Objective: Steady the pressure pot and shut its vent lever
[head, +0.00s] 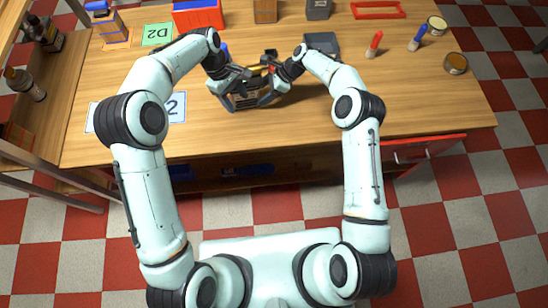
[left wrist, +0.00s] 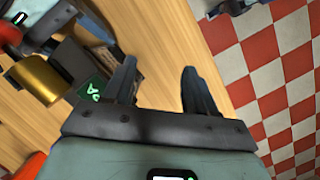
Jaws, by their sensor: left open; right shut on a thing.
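My left gripper (head: 243,73) is at the pot's upper left. In the left wrist view, its fingers (left wrist: 157,90) are apart with bare wood between them. A gold cylinder (left wrist: 40,80) and a green-marked dark part (left wrist: 93,88) lie left of them. My right gripper (head: 272,66) is shut at the pot's upper right; its exact hold is hidden.
A red bin (head: 199,14) and a green D2 card (head: 157,34) are at the back left. A dark tray (head: 322,42) is right of the pot. The front right of the table is clear.

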